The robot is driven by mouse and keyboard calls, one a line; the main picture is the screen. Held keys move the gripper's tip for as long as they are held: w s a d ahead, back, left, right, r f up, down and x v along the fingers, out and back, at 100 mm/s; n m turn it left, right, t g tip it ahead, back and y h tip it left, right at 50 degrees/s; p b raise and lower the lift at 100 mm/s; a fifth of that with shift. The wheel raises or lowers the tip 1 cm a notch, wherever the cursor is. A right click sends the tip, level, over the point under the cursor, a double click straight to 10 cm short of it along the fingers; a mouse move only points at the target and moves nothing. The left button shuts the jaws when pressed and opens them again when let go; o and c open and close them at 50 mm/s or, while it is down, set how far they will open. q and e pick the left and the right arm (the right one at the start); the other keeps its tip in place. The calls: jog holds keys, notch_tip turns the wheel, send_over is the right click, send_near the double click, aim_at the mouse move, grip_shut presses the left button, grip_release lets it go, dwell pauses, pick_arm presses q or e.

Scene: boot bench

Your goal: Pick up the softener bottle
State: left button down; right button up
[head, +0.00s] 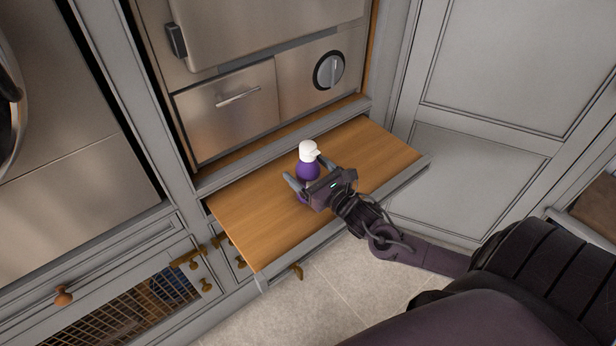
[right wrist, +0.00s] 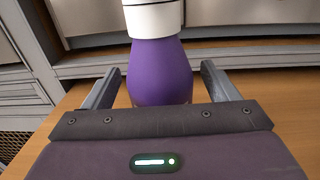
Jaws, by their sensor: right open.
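The softener bottle (head: 308,170) is purple with a white cap and stands upright on a pulled-out wooden shelf (head: 245,220). In the right wrist view the bottle (right wrist: 160,72) fills the upper middle, its top cut off by the frame. My right gripper (head: 306,180) is open, with one finger on each side of the bottle's lower body. In the right wrist view the gripper (right wrist: 160,85) shows a visible gap at the right finger; the left finger is close to the bottle, and contact there cannot be told. My left gripper is not in view.
A steel appliance with a drawer front (head: 228,105) and a round dial (head: 328,70) stands behind the shelf. A grey panelled cabinet (head: 480,160) is to the right. A mesh-fronted drawer (head: 130,312) with brass fittings is at lower left. The shelf around the bottle is clear.

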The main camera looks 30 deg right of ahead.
jog(key=c, duration=1.3)
jog(key=shift+c, duration=0.3)
